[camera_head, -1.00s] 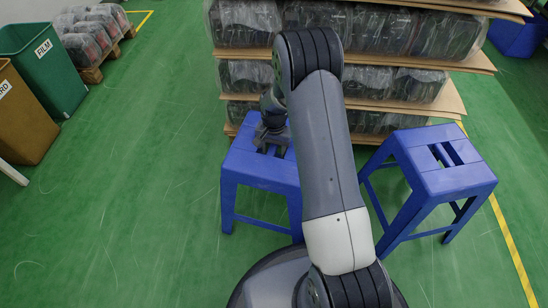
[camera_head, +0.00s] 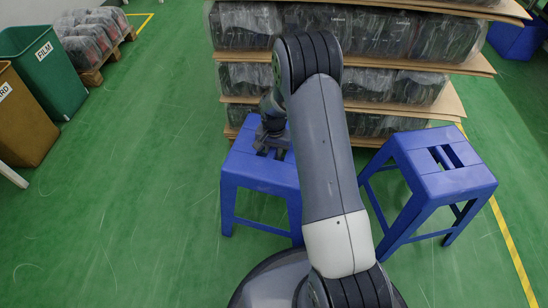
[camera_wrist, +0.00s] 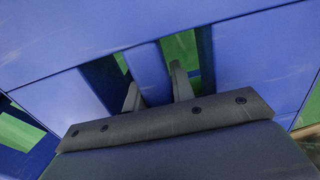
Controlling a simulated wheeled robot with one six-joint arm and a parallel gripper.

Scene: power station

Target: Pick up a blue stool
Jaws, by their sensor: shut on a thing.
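One blue stool (camera_head: 250,172) stands upright on the green floor, left of my arm in the head view. My gripper (camera_head: 267,151) is at the slots in its seat. In the wrist view, my gripper's two fingers (camera_wrist: 158,90) reach into the slots, one on each side of the blue bar (camera_wrist: 150,72) between them, and are shut on it. My arm hides the right part of this stool. A second blue stool (camera_head: 452,182) stands to the right of my arm, apart from my gripper.
Stacked wrapped goods on wooden boards (camera_head: 370,85) stand close behind the stools. A green bin (camera_head: 45,70) and a brown bin (camera_head: 22,118) stand at the left, with a loaded pallet (camera_head: 95,72) beyond. The floor left of the held stool is clear.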

